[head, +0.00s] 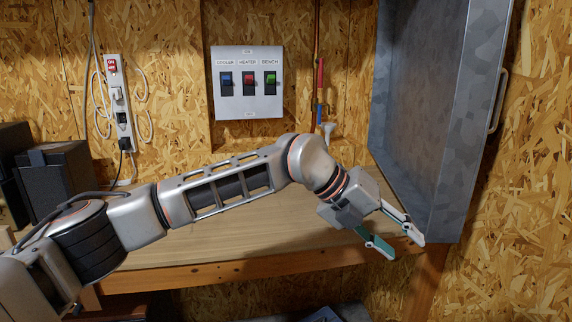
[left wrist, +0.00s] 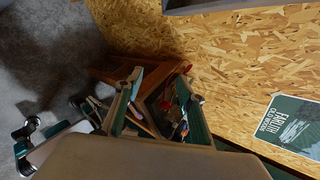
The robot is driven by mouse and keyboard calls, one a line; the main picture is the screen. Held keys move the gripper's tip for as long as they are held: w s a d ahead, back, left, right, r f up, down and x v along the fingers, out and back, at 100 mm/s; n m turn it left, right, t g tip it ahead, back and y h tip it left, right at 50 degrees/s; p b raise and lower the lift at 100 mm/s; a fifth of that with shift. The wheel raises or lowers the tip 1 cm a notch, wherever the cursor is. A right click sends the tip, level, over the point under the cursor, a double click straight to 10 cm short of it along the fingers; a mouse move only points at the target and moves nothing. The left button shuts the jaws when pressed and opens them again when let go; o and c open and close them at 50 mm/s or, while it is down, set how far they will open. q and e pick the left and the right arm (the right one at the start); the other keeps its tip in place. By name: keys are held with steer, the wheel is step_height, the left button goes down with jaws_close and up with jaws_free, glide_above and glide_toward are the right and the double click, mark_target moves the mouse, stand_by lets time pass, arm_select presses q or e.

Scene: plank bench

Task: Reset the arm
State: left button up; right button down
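My left arm reaches in from the left across the bench in the head view. Its gripper (head: 402,242) hangs past the bench's front right corner, below the grey metal cabinet. The two fingers stand apart with nothing between them. The left wrist view also shows the left gripper (left wrist: 158,80), open and empty, pointing down toward the floor area and wall.
A switch panel (head: 248,84) with blue, red and green switches is on the wall. A power strip (head: 118,105) hangs left. The grey cabinet (head: 456,120) juts out close to the gripper. The plank bench (head: 250,235) is mostly clear. A green poster (left wrist: 292,126) shows right.

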arm_select(q)
steer(key=s+d+n+g+h, duration=0.3)
steer(key=s+h, duration=0.4)
steer(key=h, duration=0.1)
steer(key=w+a+f+n+t+y, duration=0.3)
steer(key=w+a+f+n+t, duration=0.1)
steer(key=a+f+n+t, duration=0.75)
steer(key=w+a+f+n+t+y, duration=0.35)
steer(key=a+f+n+t, duration=0.45)
steer(key=a+n, duration=0.5)
steer(key=s+a+f+n+g+y, duration=0.2)
steer(key=s+a+f+n+y, duration=0.2)
steer(key=s+a+f, duration=0.6)
steer(key=s+a+f+n+g+y, duration=0.3)
steer(key=s+a+f, duration=0.7)
steer(key=f, duration=0.7)
steer(key=shift+s+n+y, duration=0.35)
steer(key=shift+n+y, duration=0.3)
steer(key=shift+y, duration=0.1)
steer(key=shift+g, duration=0.25)
